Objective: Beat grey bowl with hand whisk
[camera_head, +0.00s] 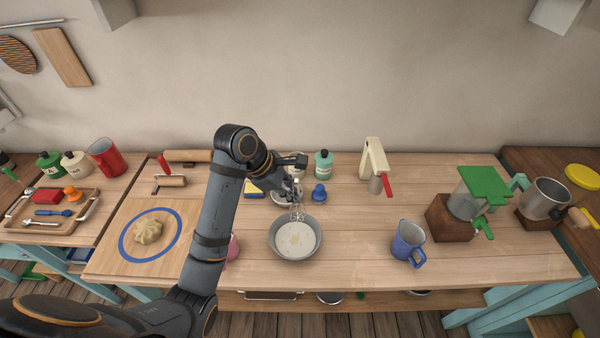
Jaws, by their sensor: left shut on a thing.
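The grey bowl (275,246) stands on the wooden table near the middle and holds a pale, creamy mix with a yellowish patch. My left gripper (292,189) is just beyond the bowl, shut on the hand whisk (298,212). The whisk points down, and its wire loops show over the bowl's far rim. I cannot tell whether the loops touch the mix. The whisk's handle is mostly hidden by the gripper. My right gripper is not in view.
A cream hand mixer (375,165) stands behind. A pink thing (233,247) is partly hidden by my left arm. Dough (148,231) lies on a board at left.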

